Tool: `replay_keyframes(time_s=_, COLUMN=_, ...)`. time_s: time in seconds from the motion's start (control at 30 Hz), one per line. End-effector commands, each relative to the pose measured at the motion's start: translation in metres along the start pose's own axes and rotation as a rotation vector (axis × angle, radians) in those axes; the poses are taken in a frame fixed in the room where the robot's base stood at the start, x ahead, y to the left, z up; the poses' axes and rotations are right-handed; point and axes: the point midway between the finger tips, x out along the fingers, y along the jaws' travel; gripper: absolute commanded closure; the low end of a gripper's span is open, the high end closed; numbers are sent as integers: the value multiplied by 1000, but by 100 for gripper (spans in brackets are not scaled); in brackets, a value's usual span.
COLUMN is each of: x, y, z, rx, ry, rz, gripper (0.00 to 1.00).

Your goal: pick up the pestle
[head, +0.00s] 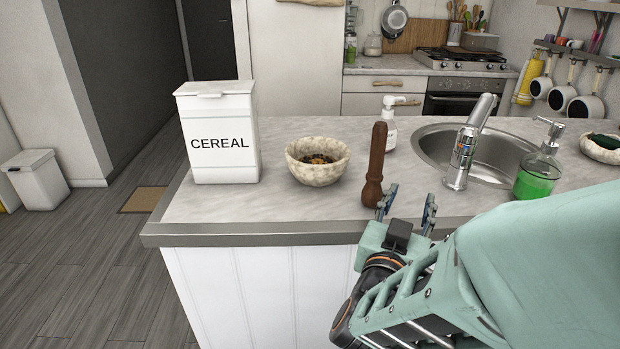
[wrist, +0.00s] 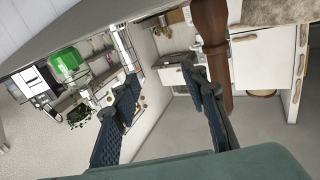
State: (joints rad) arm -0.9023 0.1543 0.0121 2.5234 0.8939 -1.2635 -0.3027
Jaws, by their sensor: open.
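The pestle (head: 376,165) is a brown wooden stick with a rounded thicker lower end. It stands upright on the counter between the stone bowl and the sink. It also shows in the wrist view (wrist: 214,50), to the right of the right-hand finger. My gripper (head: 408,203) is open and empty at the counter's front edge, just right of the pestle's lower end. Its fingers also show in the wrist view (wrist: 162,84), with nothing between them. The pestle is outside the jaws, beside one finger; whether they touch I cannot tell.
A speckled stone bowl (head: 318,161) and a white cereal box (head: 219,135) stand left of the pestle. A white pump bottle (head: 389,130) is behind it.

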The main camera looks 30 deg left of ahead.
Motion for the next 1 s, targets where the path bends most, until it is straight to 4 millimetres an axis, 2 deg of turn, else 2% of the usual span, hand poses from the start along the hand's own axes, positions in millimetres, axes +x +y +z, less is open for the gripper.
replay_keyframes(time_s=0.03, x=-39, y=-66, z=-10, rx=0, ry=14, rz=-152, gripper=60)
replay_keyframes(time_s=0.17, x=-39, y=-73, z=-4, rx=-45, ry=8, rz=-167, gripper=60)
replay_keyframes(time_s=0.4, x=-4, y=-80, z=-5, rx=-47, ry=8, rz=-170, gripper=60)
replay_keyframes(time_s=0.63, x=14, y=-82, z=-6, rx=-47, ry=7, rz=-171, gripper=60)
replay_keyframes(time_s=0.9, x=54, y=-83, z=-6, rx=-51, ry=2, rz=-167, gripper=60)
replay_keyframes(time_s=1.0, x=62, y=-83, z=-6, rx=-53, ry=2, rz=-165, gripper=60)
